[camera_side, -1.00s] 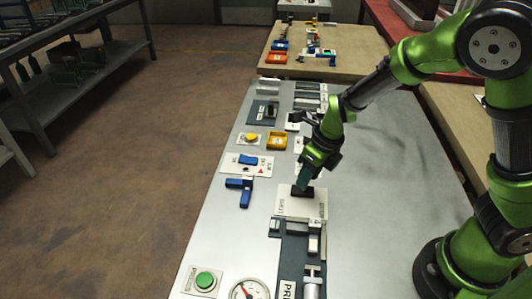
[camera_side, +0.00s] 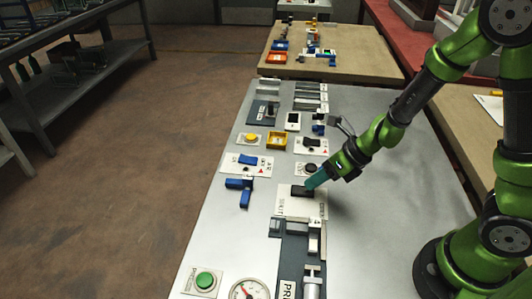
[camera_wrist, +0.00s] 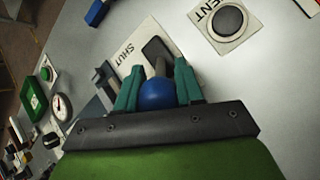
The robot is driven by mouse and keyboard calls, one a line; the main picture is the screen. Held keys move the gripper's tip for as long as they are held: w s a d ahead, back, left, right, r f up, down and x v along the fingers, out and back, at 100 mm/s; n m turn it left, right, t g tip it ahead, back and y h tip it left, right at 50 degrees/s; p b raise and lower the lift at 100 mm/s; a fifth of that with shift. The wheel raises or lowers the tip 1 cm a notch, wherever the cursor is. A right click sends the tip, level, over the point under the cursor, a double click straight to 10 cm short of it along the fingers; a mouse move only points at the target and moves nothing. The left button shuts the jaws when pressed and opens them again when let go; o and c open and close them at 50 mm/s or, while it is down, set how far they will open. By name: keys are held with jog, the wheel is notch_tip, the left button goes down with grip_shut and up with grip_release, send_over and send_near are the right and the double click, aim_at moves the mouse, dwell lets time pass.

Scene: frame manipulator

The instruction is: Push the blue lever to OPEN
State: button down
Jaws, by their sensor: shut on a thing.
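The blue lever's round knob (camera_wrist: 157,94) sits between the two teal fingers of my gripper (camera_wrist: 158,86) in the wrist view. My gripper is shut on it. A grey shaft runs from the knob to a black slotted base (camera_wrist: 156,50) on a white plate (camera_wrist: 126,56) marked SHUT. In the side view, my gripper (camera_side: 317,180) leans to the right over the black base (camera_side: 299,191) on the white plate (camera_side: 293,208). The fingers hide the knob there. The plate's OPEN marking cannot be read.
A blue T-shaped handle (camera_side: 241,188) and another blue handle (camera_side: 248,160) lie left of the plate. A round black button (camera_wrist: 228,20) is close by. A green button (camera_side: 204,280) and a gauge (camera_side: 243,290) are at the near edge. The panel's right side is bare.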

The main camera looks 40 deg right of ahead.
jog(key=shift+d, duration=0.15)
jog(key=c, duration=0.8)
grip_release()
jog(key=shift+o, duration=0.2)
jog(key=v, duration=1.6)
jog(key=shift+s+r, duration=0.25)
jog(key=shift+r, duration=0.05)
jog(key=shift+d, duration=0.1)
jog(key=s+a+r+n+h, duration=0.1)
jog(key=s+a+r+n, duration=0.1)
jog(key=n, duration=1.3)
jog(key=s+a+r+n+t+h, duration=0.1)
jog(key=r+n, duration=0.4)
jog(key=n, duration=0.9)
jog(key=shift+s+a+r+n+t+h, duration=0.3)
jog(key=shift+s+a+n+h, duration=0.15)
jog(key=shift+a, duration=0.2)
